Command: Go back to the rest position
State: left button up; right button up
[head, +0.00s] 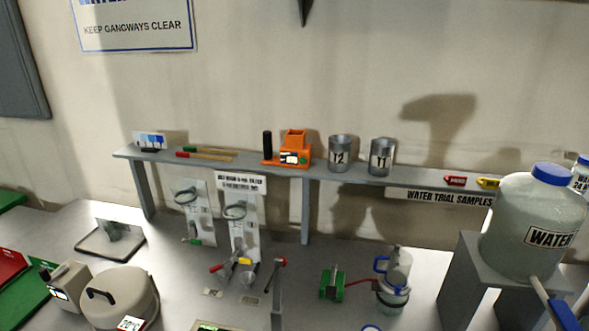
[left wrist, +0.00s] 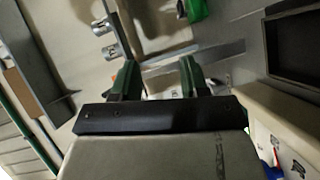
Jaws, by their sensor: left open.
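My left gripper (left wrist: 158,76) shows in the left wrist view with its two dark green fingers apart. Nothing is between the fingers. It is not visible in the head view, and my right gripper is in neither view. No object is named by the task.
A shelf (head: 350,179) along the wall carries an orange device (head: 292,150) and metal cups T2 (head: 339,154) and T1 (head: 381,157). A large water bottle (head: 528,225) stands on a grey stand (head: 462,265) at right. A white round pot (head: 120,298) is at front left.

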pick_arm(q)
jog(key=s+a+f+m+g+y, duration=0.2)
jog(key=s+a+m+g+y, duration=0.4)
jog(key=s, duration=0.4)
jog(key=s+a+f+m+g+y, duration=0.1)
jog(key=s+a+m+g+y, duration=0.3)
jog(key=s+a, duration=0.5)
notch_tip(320, 180, down, 28)
jog(key=s+d+b, duration=0.1)
jog(key=d+b, duration=0.1)
jog(key=b, duration=0.1)
jog(key=s+a+f+g+b, duration=0.1)
jog(key=s+a+f+b, duration=0.1)
jog(key=s+f, duration=1.4)
notch_tip(320, 180, down, 3)
jog(key=shift+s+a+f+g+y, duration=0.1)
jog(key=shift+s+a+g+y, duration=0.25)
jog(key=shift+a, duration=0.2)
